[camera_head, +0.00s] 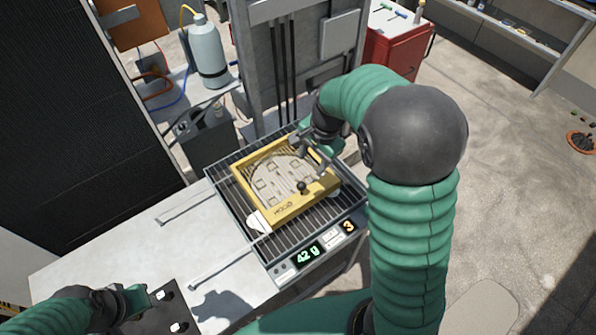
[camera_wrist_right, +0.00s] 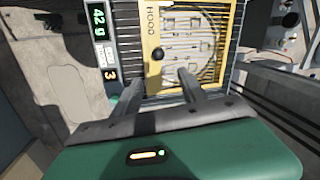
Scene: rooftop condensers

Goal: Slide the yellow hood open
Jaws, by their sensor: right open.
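The yellow hood (camera_head: 292,206) is a square yellow frame marked HOOD, lying on a dark slatted grate (camera_head: 222,181). Inside the frame is a pale round plate with slots. A black knob (camera_head: 302,187) stands near its right front; the knob also shows in the right wrist view (camera_wrist_right: 157,54). My right gripper (camera_head: 316,158) hangs over the hood's right side. In the right wrist view the two fingers (camera_wrist_right: 163,80) are apart and empty, pointing toward the hood near the knob. My left gripper (camera_head: 142,299) is at the lower left, far from the hood; its opening is unclear.
Digital readouts (camera_head: 308,254) show 42 g and 3 on the unit's front edge. A pale bench top (camera_head: 110,255) lies left of the grate. A grey gas bottle (camera_head: 207,52) stands behind on the left. A red cabinet (camera_head: 394,50) stands behind on the right.

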